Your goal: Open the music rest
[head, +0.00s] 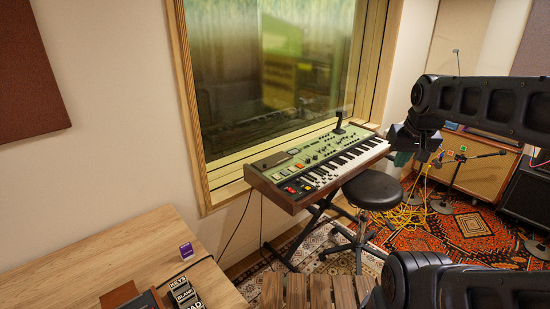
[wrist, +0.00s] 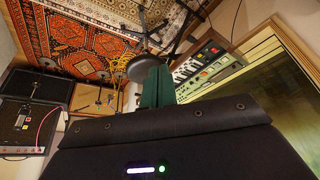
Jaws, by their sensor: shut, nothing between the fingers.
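A green-topped keyboard (head: 318,150) with wooden ends stands on a black stand under the window. A dark flat panel (head: 272,160) lies on its top at the left; it may be the folded music rest, but I cannot tell for sure. My gripper (head: 402,159) is at the right of the head view, beyond the keyboard's right end and apart from it. In the wrist view its green fingers (wrist: 156,84) are together and empty. The keyboard (wrist: 208,62) shows there to the right of the fingers.
A black round stool (head: 374,190) stands in front of the keyboard. A wooden desk (head: 130,245) fills the lower left. Microphone stands and yellow cables (head: 408,215) lie on the patterned rug (head: 475,225). Amplifiers (head: 475,165) stand at the right. A small black upright device (head: 340,124) stands at the keyboard's back edge.

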